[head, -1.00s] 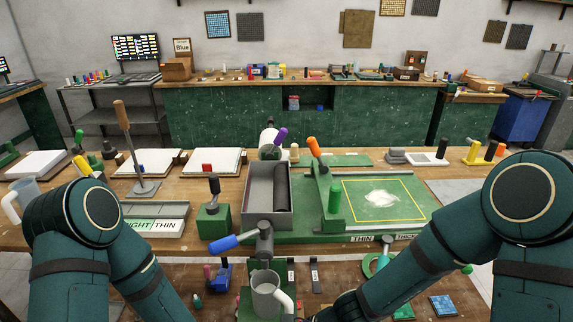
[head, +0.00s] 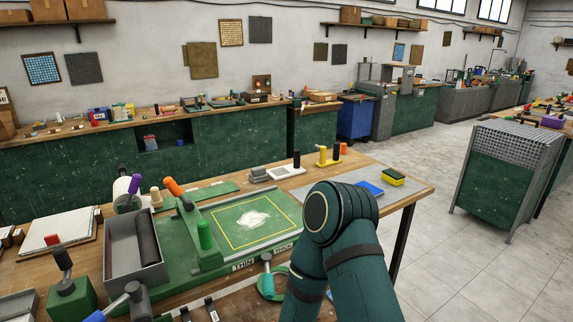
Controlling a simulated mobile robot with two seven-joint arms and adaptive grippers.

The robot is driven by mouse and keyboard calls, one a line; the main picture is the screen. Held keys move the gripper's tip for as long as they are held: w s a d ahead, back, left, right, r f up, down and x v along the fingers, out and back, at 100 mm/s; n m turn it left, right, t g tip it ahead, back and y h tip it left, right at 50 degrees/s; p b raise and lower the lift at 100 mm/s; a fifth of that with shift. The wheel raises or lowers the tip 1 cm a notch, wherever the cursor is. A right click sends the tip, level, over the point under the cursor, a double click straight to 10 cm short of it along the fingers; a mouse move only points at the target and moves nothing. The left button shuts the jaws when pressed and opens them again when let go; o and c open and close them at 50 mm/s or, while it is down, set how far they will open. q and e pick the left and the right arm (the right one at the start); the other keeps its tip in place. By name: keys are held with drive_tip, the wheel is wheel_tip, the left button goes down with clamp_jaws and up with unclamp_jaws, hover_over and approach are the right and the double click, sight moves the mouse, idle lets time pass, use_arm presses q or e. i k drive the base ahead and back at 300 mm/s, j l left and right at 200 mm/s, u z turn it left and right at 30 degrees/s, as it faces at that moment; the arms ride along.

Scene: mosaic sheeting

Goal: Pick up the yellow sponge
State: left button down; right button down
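The yellow sponge (head: 393,174) lies near the right end of the wooden workbench in the head view. Nothing visible touches the sponge.
A green board with a yellow outline (head: 255,222) and white powder lies mid-bench. A grey tray (head: 135,262) stands at its left. A yellow tool stand (head: 327,158) is left of the sponge.

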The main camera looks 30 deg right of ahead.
sight(392, 177)
drive_tip(key=z, duration=1.7)
